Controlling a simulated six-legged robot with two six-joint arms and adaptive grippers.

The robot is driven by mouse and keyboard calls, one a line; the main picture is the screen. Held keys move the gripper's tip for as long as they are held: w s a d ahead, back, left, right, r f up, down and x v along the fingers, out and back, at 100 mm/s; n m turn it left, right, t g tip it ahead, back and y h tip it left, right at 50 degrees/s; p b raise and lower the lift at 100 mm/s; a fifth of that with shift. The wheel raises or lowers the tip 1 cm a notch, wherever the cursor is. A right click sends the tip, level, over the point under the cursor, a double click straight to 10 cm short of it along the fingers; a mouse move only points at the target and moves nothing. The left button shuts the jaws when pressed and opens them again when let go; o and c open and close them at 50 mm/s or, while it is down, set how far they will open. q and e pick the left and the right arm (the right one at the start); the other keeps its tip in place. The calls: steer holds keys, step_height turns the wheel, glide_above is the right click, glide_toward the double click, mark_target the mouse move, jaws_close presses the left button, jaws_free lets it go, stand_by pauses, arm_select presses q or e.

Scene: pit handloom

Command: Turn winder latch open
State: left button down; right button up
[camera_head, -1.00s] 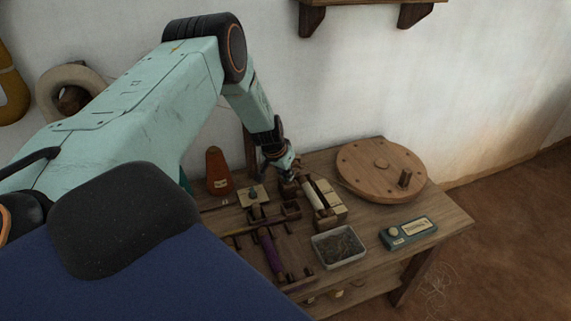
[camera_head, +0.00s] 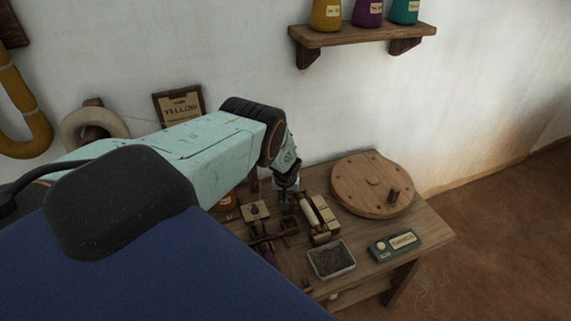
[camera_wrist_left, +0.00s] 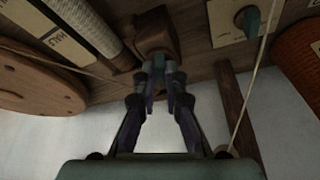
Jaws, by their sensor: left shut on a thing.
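My left gripper (camera_wrist_left: 160,88) comes down over the bench in the head view (camera_head: 286,203). In the wrist view its fingers are closed together at a brown wooden block (camera_wrist_left: 156,38), on a small part mostly hidden between the tips. I cannot tell whether this part is the winder latch. A teal knob (camera_wrist_left: 249,18) on a pale labelled plate (camera_wrist_left: 224,22) stands apart from the fingers; it also shows in the head view (camera_head: 255,211). A pale roller (camera_head: 310,210) lies beside the gripper. My right gripper is not in view.
A round wooden disc (camera_head: 362,188) with a peg lies at the back right of the bench (camera_head: 425,231). A metal tray (camera_head: 331,275) and a labelled teal device (camera_head: 395,255) are nearer the front. A wall shelf (camera_head: 350,37) holds several jars.

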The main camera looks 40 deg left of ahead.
arm_select(q)
steer(key=shift+w+r+n+y, duration=0.15)
steer(key=shift+n+y, duration=0.15)
steer(key=shift+n, duration=0.6)
steer(key=shift+w+n+g+y, duration=0.1)
steer(key=shift+n+g+y, duration=0.35)
steer(key=shift+n, duration=0.85)
steer(key=shift+g, duration=0.25)
steer(key=c, duration=1.4)
jaws_free()
steer(key=v, duration=1.2)
steer(key=shift+a, duration=0.1)
